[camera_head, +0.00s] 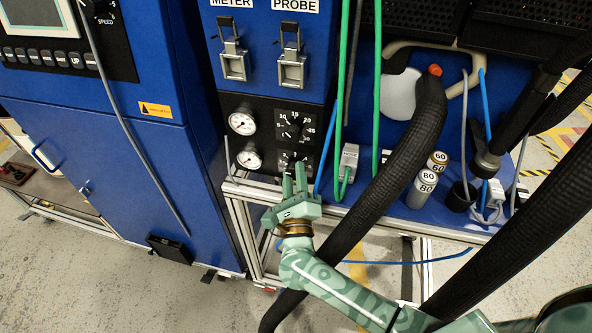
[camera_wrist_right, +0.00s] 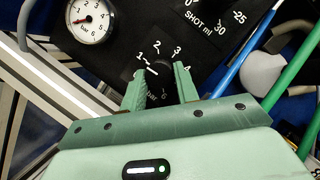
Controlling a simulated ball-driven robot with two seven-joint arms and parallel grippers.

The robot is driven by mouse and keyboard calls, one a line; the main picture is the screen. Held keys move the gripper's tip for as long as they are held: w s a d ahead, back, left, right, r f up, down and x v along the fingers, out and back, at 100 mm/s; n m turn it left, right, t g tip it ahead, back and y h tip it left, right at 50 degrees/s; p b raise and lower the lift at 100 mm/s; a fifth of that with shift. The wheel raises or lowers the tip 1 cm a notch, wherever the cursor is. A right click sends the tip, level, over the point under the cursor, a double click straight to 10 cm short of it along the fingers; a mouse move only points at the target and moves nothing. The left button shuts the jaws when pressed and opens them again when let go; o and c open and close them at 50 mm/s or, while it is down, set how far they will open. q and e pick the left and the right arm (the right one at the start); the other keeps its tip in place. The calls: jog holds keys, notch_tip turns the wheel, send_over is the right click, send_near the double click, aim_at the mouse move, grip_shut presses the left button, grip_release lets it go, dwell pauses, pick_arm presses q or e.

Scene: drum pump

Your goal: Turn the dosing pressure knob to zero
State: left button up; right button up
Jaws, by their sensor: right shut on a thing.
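The dosing pressure knob (camera_wrist_right: 160,69) is a small dark knob on the black panel, ringed by white numbers; 1, 2, 3 and 4 are legible and the lower ones are partly hidden. My right gripper (camera_wrist_right: 162,80) has its two green fingers on either side of the knob and is shut on it. A short white mark shows near the knob's left side, but its exact reading is unclear. In the head view, my right gripper (camera_head: 294,172) reaches up to the lower dial and covers most of it. My left gripper is not in view.
A shot dial (camera_head: 291,126) sits above, with two round gauges (camera_head: 242,121) to the left. Green and blue hoses (camera_head: 344,100) hang just right of the panel. A thick black hose (camera_head: 405,150) crosses in front. An aluminium frame rail (camera_head: 245,187) runs below.

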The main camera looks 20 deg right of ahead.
jog(key=n+y+p, duration=0.1)
jog(key=n+p, duration=0.2)
jog(key=r+n+g+y+p, duration=0.1)
jog(key=n+p, duration=0.2)
jog(key=shift+s+p, duration=0.1)
jog(key=shift+p, duration=0.25)
jog(key=shift+n+g+p, duration=0.4)
jog(key=shift+n+p, duration=0.5)
jog(key=shift+p, duration=0.1)
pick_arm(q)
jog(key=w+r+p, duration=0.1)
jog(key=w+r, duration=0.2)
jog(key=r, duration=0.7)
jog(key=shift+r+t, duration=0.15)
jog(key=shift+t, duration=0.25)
pick_arm(e)
jog(key=shift+f+n+y, duration=0.2)
jog(key=shift+n+y, duration=0.1)
jog(key=shift+n, duration=0.2)
jog(key=o, duration=1)
jog(key=shift+c, duration=0.2)
pick_arm(q)
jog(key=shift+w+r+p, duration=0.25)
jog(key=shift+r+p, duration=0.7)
jog(key=shift+p, duration=0.1)
pick_arm(e)
jog(key=s+a, duration=0.3)
jog(key=s, duration=1.3)
jog(key=shift+a, duration=0.15)
